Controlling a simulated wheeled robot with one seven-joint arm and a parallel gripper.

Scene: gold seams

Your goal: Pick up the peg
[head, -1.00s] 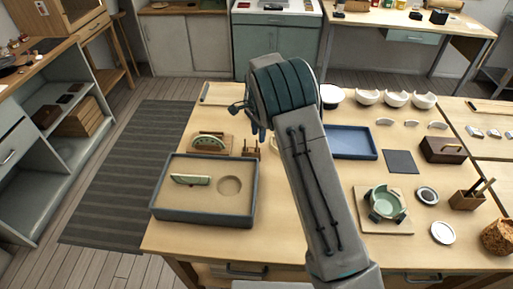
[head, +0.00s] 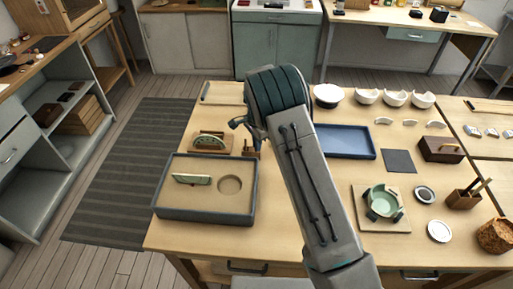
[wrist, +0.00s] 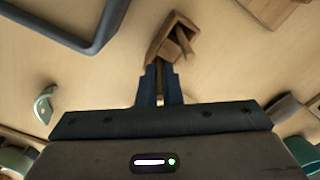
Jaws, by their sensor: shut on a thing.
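In the wrist view, the two dark blue fingers of my gripper (wrist: 159,90) are closed around a thin brown wooden peg (wrist: 158,74). The peg shows only as a narrow strip between the fingers. Just beyond the fingertips is a small wooden holder (wrist: 160,48) with a stick-like piece slanting out of it. I cannot tell whether the held peg still touches the holder. In the head view, the arm hides the fingers and the peg; the holder shows only in part beside the arm.
A grey-rimmed tray (head: 205,217) with a green shard in it stands at the left of the table. A green shard in a wooden stand (head: 211,143) is behind it. A blue tray (head: 345,142) and a board with a green bowl (head: 383,203) are right of my arm.

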